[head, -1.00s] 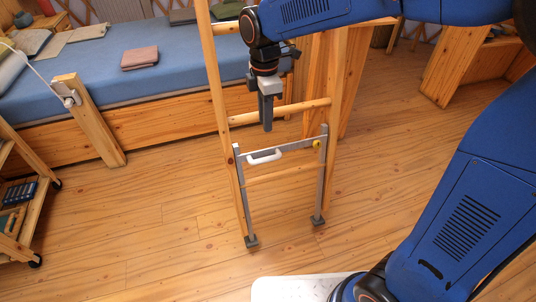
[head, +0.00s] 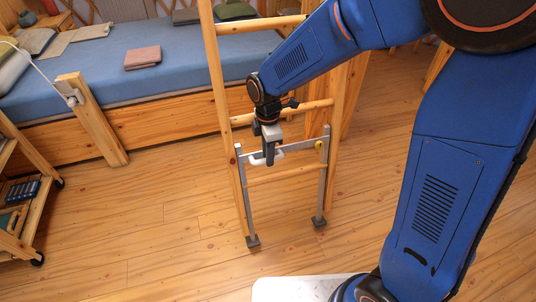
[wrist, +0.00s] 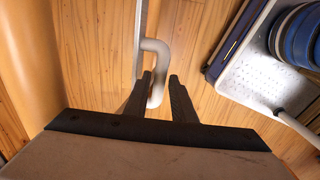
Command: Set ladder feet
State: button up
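The wooden ladder (head: 214,85) leans upright in front of the bed. A grey metal frame (head: 323,180) is fitted on its lower part, with two dark feet (head: 253,242) resting on the floor. In the wrist view, the white handle (wrist: 156,62) runs between the fingertips of my gripper (wrist: 160,78). The fingers are apart, with a gap visible on the handle's right side.
A blue bed (head: 180,75) with a wooden side stands behind the ladder. A wooden post (head: 92,130) with a cord is at left. A wheeled shelf cart (head: 22,215) stands at the left edge. The floor left of the ladder is clear.

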jog(key=shift+f, duration=0.1)
jog(key=shift+c, duration=0.6)
grip_shut()
jog(key=shift+s+d+f, duration=0.1)
jog(key=shift+s+f, duration=0.1)
jog(key=shift+f, duration=0.75)
jog(key=shift+s+d+f, duration=0.1)
jog(key=shift+s+f, duration=0.1)
jog(key=shift+f, duration=0.75)
jog(key=shift+s+f, duration=0.2)
jog(key=shift+f, duration=0.75)
jog(key=shift+o, duration=0.6)
grip_release()
notch_tip(320, 180, up, 17)
jog(key=shift+r, duration=0.15)
jog(key=shift+w, duration=0.1)
